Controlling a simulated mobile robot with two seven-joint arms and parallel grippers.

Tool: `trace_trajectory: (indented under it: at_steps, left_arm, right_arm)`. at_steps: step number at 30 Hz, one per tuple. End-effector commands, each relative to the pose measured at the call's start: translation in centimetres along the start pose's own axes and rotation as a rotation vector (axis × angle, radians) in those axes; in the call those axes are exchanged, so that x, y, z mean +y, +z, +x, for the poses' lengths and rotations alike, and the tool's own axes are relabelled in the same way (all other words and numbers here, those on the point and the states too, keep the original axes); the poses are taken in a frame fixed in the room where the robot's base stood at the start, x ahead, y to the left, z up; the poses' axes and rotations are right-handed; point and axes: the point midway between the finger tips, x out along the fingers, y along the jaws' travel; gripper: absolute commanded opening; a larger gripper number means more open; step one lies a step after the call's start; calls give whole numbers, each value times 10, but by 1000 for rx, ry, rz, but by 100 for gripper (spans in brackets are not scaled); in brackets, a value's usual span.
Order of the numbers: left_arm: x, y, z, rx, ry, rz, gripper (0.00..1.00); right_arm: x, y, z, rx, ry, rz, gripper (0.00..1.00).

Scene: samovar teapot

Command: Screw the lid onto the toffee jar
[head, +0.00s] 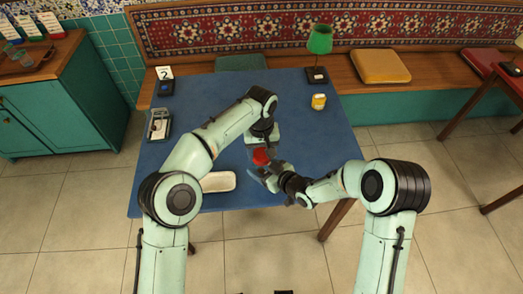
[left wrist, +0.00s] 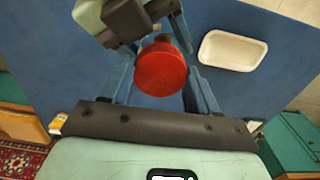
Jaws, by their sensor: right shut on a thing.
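The red lid (head: 261,156) is over the near part of the blue table, and it shows large and round in the left wrist view (left wrist: 160,70). My left gripper (head: 263,146) points down over the lid. In the left wrist view its fingers (left wrist: 163,80) stand open on both sides of the lid, with a narrow gap at the right. My right gripper (head: 266,171) comes in from the right, low beside the lid, and is shut on the toffee jar. Only a small brown part of the jar (left wrist: 162,38) shows behind the lid; the rest is hidden.
A white tray (head: 218,182) lies left of the grippers. A yellow tin (head: 318,102) and a green lamp (head: 319,45) stand at the far right of the table (head: 205,105). A number card (head: 164,73) and a holder (head: 158,124) are at the left edge. The table's back middle is clear.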

Motion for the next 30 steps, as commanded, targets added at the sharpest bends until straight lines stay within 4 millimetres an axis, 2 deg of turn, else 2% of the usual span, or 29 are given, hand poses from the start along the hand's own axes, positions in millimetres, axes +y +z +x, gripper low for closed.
trace_trajectory:
  at_steps: [4, 12, 20, 21, 22, 23, 30]
  left_arm:
    - [0, 0, 0, 0, 0, 30, 23]
    - [0, 0, 0, 0, 0, 285, 23]
    - [0, 0, 0, 0, 0, 293, 23]
    - [0, 0, 0, 0, 0, 293, 69]
    - [0, 0, 0, 0, 0, 293, 79]
    - [0, 0, 0, 0, 0, 293, 85]
    - [2, 1, 0, -1, 5, 295, 85]
  right_arm:
    - [0, -1, 0, 2, 0, -1, 0]
    - [0, -1, 0, 3, 0, -1, 0]
    - [0, -1, 0, 2, 0, -1, 0]
    - [0, -1, 0, 2, 0, -1, 0]
    - [0, -1, 0, 2, 0, 0, 0]
    - [0, -1, 0, 2, 0, -1, 0]
    - [-1, -2, 1, 4, -3, -2, 0]
